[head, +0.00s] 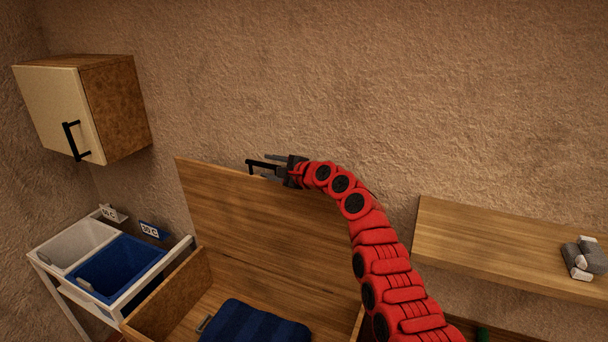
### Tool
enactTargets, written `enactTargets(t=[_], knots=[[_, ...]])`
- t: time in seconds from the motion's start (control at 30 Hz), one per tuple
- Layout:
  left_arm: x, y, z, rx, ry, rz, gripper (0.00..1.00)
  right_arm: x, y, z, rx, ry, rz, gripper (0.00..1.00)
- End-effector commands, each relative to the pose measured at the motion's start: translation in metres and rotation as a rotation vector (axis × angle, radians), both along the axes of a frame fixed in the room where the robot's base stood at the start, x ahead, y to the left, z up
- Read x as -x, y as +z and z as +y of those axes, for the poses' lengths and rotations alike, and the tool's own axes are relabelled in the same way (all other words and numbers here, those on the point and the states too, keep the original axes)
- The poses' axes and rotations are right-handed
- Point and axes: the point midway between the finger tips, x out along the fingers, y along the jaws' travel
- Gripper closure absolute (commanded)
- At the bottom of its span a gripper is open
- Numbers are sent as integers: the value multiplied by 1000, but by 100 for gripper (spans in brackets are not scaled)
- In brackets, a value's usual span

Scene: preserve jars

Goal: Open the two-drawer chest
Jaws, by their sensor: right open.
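The wooden chest (165,295) is at the lower middle of the head view, seen from above, with its inside showing. A broad wooden panel (265,225) stands raised at its back like an open lid. A folded dark blue striped cloth (255,322) lies inside. No drawer fronts show. A black bar handle (261,164) is at the panel's top edge. My right gripper (272,167) is open at this handle, its fingers on either side of the bar; I cannot tell whether they touch it. My left gripper is not in view.
A wall cabinet (60,105) with a black handle hangs at upper left. Below it, a white-framed stand (45,265) holds a white bin (75,245) and a blue bin (118,270). A wooden shelf (490,245) at right carries grey rolled items (590,258).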

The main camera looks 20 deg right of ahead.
Motion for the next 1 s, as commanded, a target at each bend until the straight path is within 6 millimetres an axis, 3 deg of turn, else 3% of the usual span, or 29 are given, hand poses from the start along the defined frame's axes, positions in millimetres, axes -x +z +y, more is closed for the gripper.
enactTargets(t=[0.8,1.0], knots=[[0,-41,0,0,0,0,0,102,24,-68,-2,-7,-2,50],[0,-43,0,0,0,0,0,113,28,-74,-1,-5,-2,50]])
